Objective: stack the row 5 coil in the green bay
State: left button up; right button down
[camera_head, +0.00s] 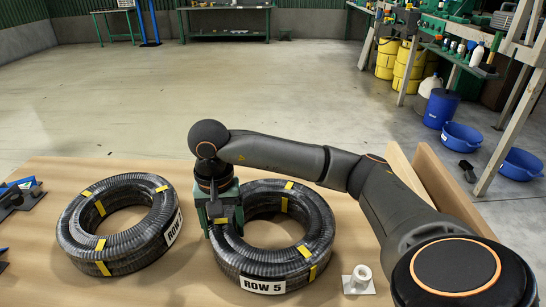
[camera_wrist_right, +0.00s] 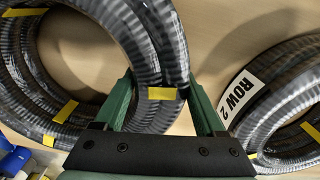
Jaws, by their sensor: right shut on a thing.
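The row 5 coil (camera_head: 317,232) is a black ribbed hose ring with yellow tape bands and a white "ROW 5" label (camera_head: 262,285) facing me. It lies flat and appears to rest on the table; a small lift cannot be told. My right gripper (camera_head: 222,228) comes down on its left side, shut on the ring wall. In the right wrist view the green fingers (camera_wrist_right: 160,98) straddle the hose at a yellow band. A second coil (camera_head: 75,235) lies left of it; the wrist view shows it (camera_wrist_right: 290,105) labelled "ROW 2". I cannot identify the green bay. My left gripper is not in view.
The wooden table (camera_head: 190,285) has a white ring-topped fitting (camera_head: 359,280) near the row 5 coil. Upright boards (camera_head: 445,185) stand at the right, behind my right arm. Blue and black items (camera_head: 20,195) lie at the left edge. The floor beyond is open.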

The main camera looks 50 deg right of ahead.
jog(key=shift+r+p, duration=0.3)
jog(key=shift+r, duration=0.35)
jog(key=shift+r, duration=0.1)
jog(key=shift+r+p, duration=2)
jog(key=shift+r, duration=0.95)
jog(key=c, duration=0.6)
grip_release()
grip_shut()
